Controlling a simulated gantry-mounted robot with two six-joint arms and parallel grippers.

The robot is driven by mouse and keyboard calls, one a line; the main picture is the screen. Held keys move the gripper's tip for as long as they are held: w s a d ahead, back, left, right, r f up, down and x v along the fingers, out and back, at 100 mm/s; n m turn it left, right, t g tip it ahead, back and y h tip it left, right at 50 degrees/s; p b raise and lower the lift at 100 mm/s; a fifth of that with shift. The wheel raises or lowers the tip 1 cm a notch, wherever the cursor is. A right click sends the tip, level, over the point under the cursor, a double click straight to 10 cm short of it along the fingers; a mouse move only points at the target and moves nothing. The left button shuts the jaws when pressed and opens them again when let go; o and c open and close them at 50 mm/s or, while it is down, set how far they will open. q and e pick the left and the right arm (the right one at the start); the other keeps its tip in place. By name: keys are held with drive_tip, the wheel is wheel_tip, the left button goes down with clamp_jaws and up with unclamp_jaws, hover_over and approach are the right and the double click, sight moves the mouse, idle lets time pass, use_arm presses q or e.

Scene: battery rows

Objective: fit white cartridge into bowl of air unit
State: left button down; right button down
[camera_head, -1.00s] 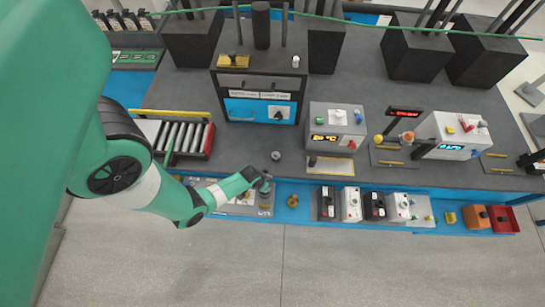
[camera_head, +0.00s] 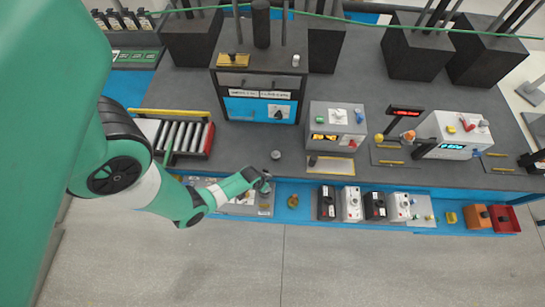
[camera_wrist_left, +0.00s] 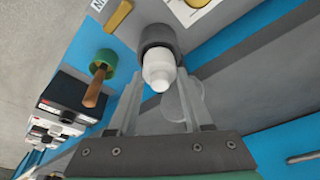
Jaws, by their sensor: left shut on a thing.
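The white cartridge (camera_wrist_left: 158,72) shows in the left wrist view, between the fingertips of my left gripper (camera_wrist_left: 158,80). Its far end meets a dark grey round collar (camera_wrist_left: 157,35); I cannot tell how deep it sits. A clear, see-through cup shape (camera_wrist_left: 187,100), perhaps the bowl, shows beside the right finger. In the head view my left gripper (camera_head: 262,185) is over the front edge of the bench, above a grey panel (camera_head: 240,210), and the cartridge is too small to make out. My right gripper is in neither view.
A green-collared wooden handle (camera_wrist_left: 98,82) stands close left of the gripper in the wrist view. Several black and white boxes (camera_head: 350,203) line the blue front ledge. A small grey round part (camera_head: 276,155) lies just behind the gripper. A roller tray (camera_head: 182,138) is at left.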

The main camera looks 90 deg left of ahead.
use_arm(q)
drive_tip(key=shift+f+b, duration=0.9)
drive_tip(key=shift+f, duration=0.15)
drive_tip(key=shift+c, duration=1.2)
unclamp_jaws()
drive_tip(key=p+v, duration=0.7)
drive_tip(key=v, duration=0.4)
drive_tip(key=shift+r+p, duration=0.35)
drive_tip(key=shift+d, duration=0.1)
